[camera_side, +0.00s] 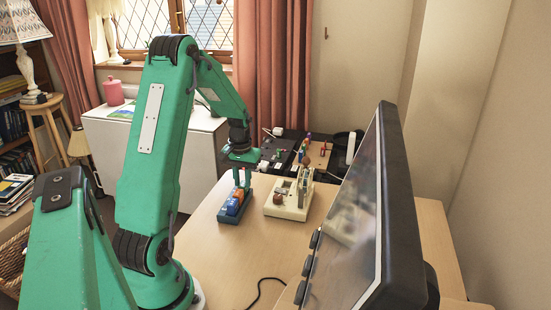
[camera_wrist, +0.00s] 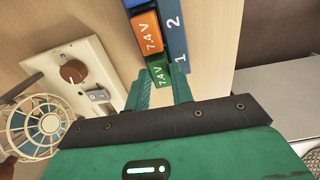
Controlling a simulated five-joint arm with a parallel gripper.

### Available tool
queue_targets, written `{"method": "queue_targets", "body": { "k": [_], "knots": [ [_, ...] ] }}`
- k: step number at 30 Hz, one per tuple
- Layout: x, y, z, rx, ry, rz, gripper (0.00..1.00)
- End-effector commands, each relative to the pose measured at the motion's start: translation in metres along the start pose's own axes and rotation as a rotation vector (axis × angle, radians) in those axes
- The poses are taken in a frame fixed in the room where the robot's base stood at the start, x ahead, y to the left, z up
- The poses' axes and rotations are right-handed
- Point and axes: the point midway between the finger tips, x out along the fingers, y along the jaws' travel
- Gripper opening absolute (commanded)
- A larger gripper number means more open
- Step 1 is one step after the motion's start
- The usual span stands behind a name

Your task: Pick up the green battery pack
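The green battery pack (camera_wrist: 157,68), marked 7.4V, sits in a blue holder (camera_wrist: 176,42) beside the numeral 1. An orange battery pack (camera_wrist: 147,30) sits beside the numeral 2. In the side view my gripper (camera_side: 242,183) is over the far end of the holder. Contact cannot be told.
A cream device (camera_side: 287,207) with a brown knob (camera_wrist: 73,71) and wire-cage fan (camera_wrist: 32,127) stands close beside the holder. A large dark monitor (camera_side: 365,210) stands at the right. Black trays with small items (camera_side: 280,150) lie beyond. The near wooden tabletop (camera_side: 225,265) is mostly clear.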

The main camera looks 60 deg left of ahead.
Motion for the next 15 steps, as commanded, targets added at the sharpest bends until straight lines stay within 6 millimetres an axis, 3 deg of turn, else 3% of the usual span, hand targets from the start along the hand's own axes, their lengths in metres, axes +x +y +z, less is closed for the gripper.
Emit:
{"method": "queue_targets", "body": {
  "k": [1,3,15],
  "knots": [
    [-0.0001,0.0,-0.0001,0.0,0.0,0.0,0.13],
    [-0.0001,0.0,-0.0001,0.0,0.0,0.0,0.03],
    [-0.0041,0.0,-0.0006,0.0,0.002,0.0,0.03]
  ]
}}
